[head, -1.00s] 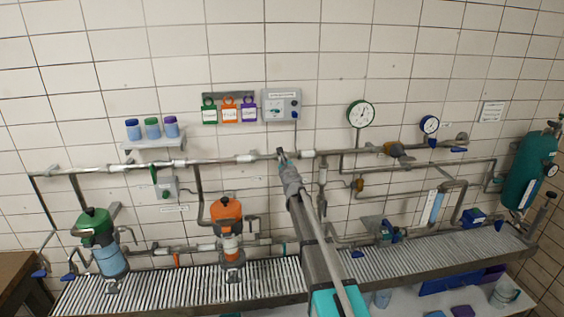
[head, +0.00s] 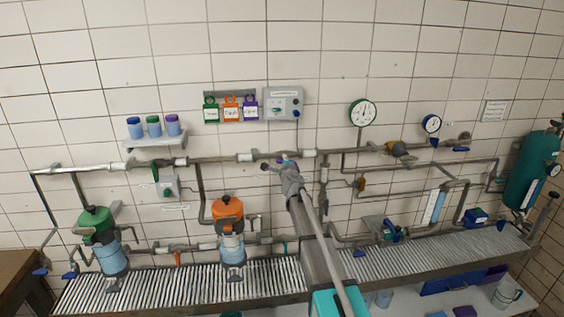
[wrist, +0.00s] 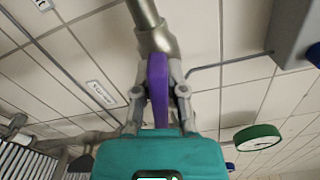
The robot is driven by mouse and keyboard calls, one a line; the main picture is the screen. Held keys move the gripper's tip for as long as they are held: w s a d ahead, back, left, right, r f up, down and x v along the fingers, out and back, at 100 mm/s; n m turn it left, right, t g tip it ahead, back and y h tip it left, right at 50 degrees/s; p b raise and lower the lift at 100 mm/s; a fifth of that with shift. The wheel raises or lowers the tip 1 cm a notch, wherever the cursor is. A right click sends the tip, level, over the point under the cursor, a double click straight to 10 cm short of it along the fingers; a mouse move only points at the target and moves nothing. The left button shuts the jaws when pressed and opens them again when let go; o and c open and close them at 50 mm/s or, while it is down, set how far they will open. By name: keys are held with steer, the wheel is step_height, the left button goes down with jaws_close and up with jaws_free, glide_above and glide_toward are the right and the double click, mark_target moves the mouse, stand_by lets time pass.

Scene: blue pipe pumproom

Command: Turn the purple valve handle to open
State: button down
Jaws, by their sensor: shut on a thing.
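The purple valve handle (wrist: 158,88) shows in the wrist view as a flat upright lever below a metal pipe fitting (wrist: 155,30). My gripper (wrist: 159,72) has one finger on each side of the handle and is shut on it. In the head view my gripper (head: 282,164) is at the upper pipe, near the middle of the wall. The handle is mostly hidden there by my gripper and wrist. I cannot tell from these views how far the valve is turned.
The upper pipe (head: 220,159) runs along the tiled wall. A grey control box (head: 283,104), coloured tags (head: 231,108) and a green-rimmed gauge (head: 362,112) are above it. An orange-topped pump (head: 228,209) stands lower left on the ribbed bench (head: 180,289).

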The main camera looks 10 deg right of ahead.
steer(key=shift+f+n, duration=0.1)
steer(key=shift+n, duration=1.5)
steer(key=c, duration=0.7)
jaws_free()
steer(key=shift+s, duration=0.1)
steer(key=s, duration=1.1)
steer(key=shift+s, duration=0.4)
